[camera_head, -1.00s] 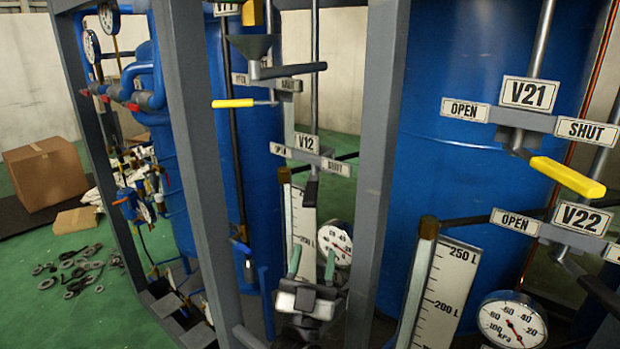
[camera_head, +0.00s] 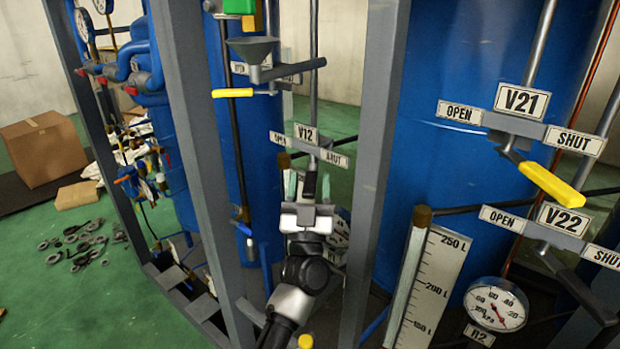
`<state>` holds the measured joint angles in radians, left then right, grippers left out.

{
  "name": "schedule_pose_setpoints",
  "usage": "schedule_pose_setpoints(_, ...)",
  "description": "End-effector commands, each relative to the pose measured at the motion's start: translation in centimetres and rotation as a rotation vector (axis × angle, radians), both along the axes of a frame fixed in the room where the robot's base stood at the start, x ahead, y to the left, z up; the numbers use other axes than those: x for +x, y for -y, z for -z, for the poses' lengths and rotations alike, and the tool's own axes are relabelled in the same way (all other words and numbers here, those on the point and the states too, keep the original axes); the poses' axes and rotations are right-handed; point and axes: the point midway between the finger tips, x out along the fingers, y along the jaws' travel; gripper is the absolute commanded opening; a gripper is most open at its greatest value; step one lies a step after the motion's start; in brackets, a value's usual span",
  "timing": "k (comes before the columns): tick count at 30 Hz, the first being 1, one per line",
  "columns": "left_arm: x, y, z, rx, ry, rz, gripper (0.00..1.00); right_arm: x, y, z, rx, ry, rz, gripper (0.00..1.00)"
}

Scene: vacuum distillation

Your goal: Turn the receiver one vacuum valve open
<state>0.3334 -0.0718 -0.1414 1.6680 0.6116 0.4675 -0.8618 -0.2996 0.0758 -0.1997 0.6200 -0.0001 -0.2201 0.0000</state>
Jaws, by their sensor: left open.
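The valve labelled V12 (camera_head: 306,133) is left of the middle, between two grey posts, with an OPEN plate on its left and a SHUT plate on its right. Its dark handle (camera_head: 310,184) points down toward me under the label. My left gripper (camera_head: 308,186) is open just below the label, pointing up and away. Its pale green fingers stand on either side of the handle's lower end; whether they touch it I cannot tell. The gripper body covers most of the gauge behind. My right gripper is not in view.
Grey frame posts (camera_head: 377,150) stand close on both sides of my left arm. A yellow handle (camera_head: 233,93) sits above left. Valves V21 (camera_head: 519,99) and V22 (camera_head: 563,219), a gauge (camera_head: 496,304) and a level scale (camera_head: 433,290) are at right. A cardboard box (camera_head: 42,150) lies far left.

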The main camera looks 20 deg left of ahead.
Motion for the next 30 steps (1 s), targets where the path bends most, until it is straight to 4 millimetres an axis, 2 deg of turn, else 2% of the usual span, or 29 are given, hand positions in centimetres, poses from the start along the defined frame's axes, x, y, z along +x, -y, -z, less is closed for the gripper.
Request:
schedule_pose_setpoints(7,0.04,-0.03,-0.01,0.001,0.0,-0.001,0.51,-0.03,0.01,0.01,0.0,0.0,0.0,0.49)
schedule_pose_setpoints(17,0.03,-0.02,-0.01,0.001,0.001,-0.001,0.01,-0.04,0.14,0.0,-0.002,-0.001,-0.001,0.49)
schedule_pose_setpoints(30,-0.08,-0.45,0.11,0.003,0.001,0.045,0.0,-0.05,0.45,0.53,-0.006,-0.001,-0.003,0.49)
